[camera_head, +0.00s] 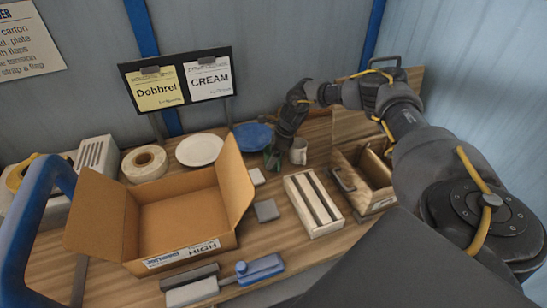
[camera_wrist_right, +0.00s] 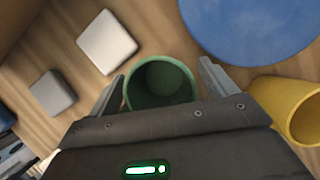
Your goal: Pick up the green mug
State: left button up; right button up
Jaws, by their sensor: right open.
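The green mug (camera_head: 270,160) stands on the wooden bench near the back, partly hidden by my right gripper (camera_head: 276,148). In the right wrist view the green mug (camera_wrist_right: 162,84) is seen from above, with its round mouth and empty inside between the two fingers. My right gripper (camera_wrist_right: 161,80) is open, with one finger on each side of the mug. I cannot tell whether the fingers touch it. My left gripper is not in view.
A yellow mug (camera_wrist_right: 290,108) is beside the right finger. Small blocks (camera_wrist_right: 107,42) lie in front. An open carton (camera_head: 180,215) stands left; a wooden box (camera_head: 365,180) stands right.

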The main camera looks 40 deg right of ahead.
jog(key=c, duration=1.2)
jog(key=shift+r, duration=0.1)
